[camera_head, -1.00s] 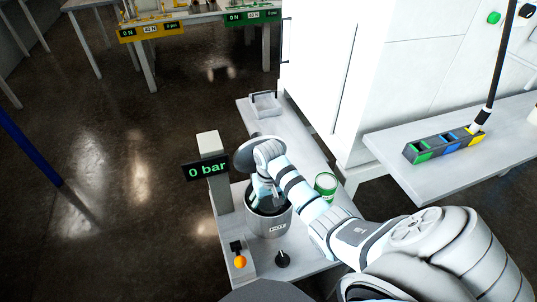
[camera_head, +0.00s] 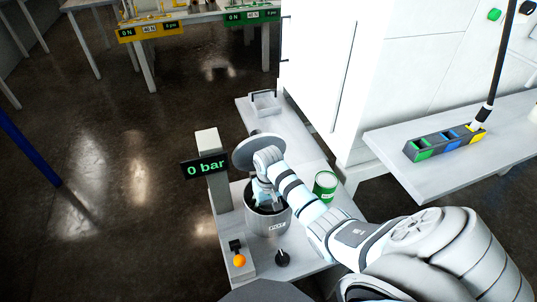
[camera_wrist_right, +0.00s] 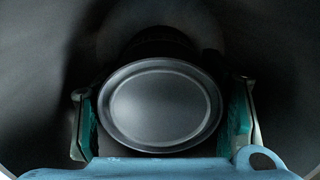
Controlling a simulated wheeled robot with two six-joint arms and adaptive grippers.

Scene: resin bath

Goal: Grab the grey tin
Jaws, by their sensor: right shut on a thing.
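The grey tin (camera_wrist_right: 160,105) shows in the right wrist view as a round metal lid with a raised rim, seen from above. My right gripper (camera_wrist_right: 164,122) is shut on it, one teal-padded finger at each side. Dark round walls surround them. In the head view my right gripper (camera_head: 262,193) reaches down into the steel pot (camera_head: 268,226), and the tin is hidden inside. My left gripper is not in view.
A green tin (camera_head: 325,185) stands right of the pot on the grey bench (camera_head: 305,150). A "0 bar" display (camera_head: 206,167) stands left of the pot. An orange-knobbed lever (camera_head: 239,260) and a black knob (camera_head: 282,258) are in front. A wire-handled tray (camera_head: 265,104) sits behind.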

